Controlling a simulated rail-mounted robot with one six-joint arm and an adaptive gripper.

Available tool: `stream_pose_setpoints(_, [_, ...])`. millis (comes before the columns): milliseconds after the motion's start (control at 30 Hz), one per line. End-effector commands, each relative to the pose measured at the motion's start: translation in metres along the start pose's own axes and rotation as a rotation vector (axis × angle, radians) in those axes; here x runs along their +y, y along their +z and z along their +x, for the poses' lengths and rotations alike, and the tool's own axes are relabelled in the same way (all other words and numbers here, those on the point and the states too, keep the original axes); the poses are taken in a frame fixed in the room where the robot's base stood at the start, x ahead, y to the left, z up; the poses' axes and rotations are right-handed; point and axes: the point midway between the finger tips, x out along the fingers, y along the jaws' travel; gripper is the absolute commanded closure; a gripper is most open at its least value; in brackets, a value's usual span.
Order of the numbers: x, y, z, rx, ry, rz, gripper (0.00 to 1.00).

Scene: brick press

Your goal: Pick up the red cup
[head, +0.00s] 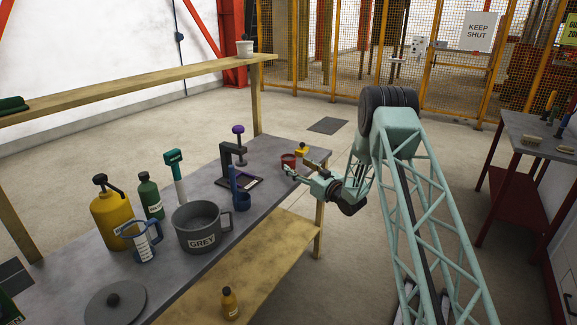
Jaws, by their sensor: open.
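The red cup (288,160) is small and stands near the far right end of the grey bench top (236,227). A small yellow-topped object (301,150) is right beside it; whether they touch is unclear. My gripper (288,174) is open at the end of my pale green arm, just in front of the red cup in the picture. The fingers point left. I cannot tell whether they touch the cup. Part of the cup's lower side is hard to make out.
A yellow bottle (110,220), a green bottle (150,197) and a jug (146,242) are further left. A shelf (150,85) with a white cup (245,48) runs above.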

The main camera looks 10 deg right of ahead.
Motion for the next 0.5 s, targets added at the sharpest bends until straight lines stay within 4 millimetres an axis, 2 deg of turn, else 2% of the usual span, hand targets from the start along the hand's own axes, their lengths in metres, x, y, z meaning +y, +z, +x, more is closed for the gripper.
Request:
stream_pose_setpoints(267, [0.0, 0.001, 0.009, 0.001, -0.001, -0.001, 0.45])
stream_pose_setpoints(500, [0.003, 0.003, 0.033, 0.001, -0.001, -0.001, 0.45])
